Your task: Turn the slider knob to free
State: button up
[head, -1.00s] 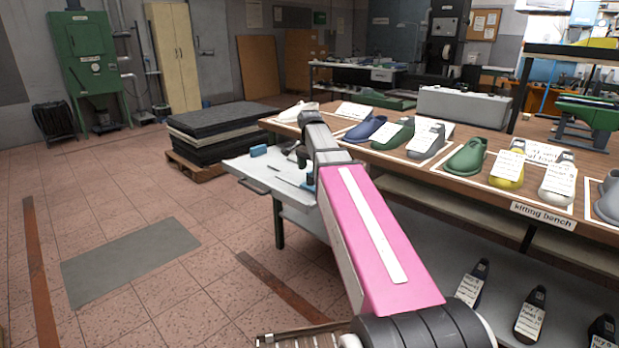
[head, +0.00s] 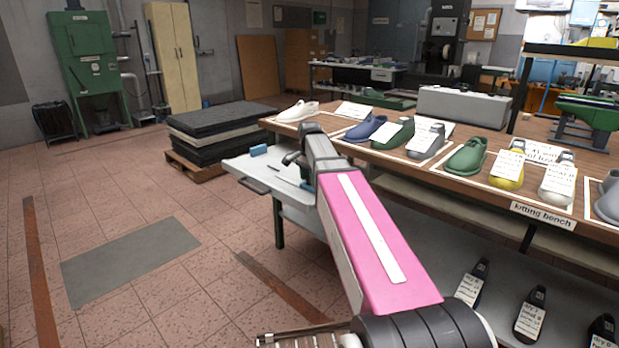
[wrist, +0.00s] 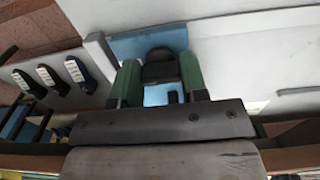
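In the wrist view, a dark, round-topped knob (wrist: 160,68) stands in front of a blue plate (wrist: 125,47), taken here to be the slider. My gripper (wrist: 161,78) has its two green fingers apart, one on each side of the knob. The knob nearly fills the gap, and I cannot tell whether the fingers touch it. The knob's lettering or position marks are not visible. In the head view, my pink arm reaches over the white side table (head: 243,166). My gripper is mostly hidden behind the arm there, and the knob cannot be made out.
A blue block (head: 258,151) lies on the white table's far side. The kitting bench (head: 543,215) stands to the right with several shoes and paper labels. Stacked dark mats on a pallet (head: 215,130) stand behind the table. The floor at left is clear.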

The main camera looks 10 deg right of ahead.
jog(key=shift+n, duration=0.3)
jog(key=n, duration=0.4)
jog(key=shift+s, duration=0.1)
jog(key=n, duration=0.4)
jog(key=shift+d+n, duration=0.15)
jog(key=shift+n, duration=0.25)
jog(key=n, duration=0.4)
jog(key=shift+d+n, duration=0.1)
jog(key=shift+n, duration=2.1)
jog(key=o, duration=0.9)
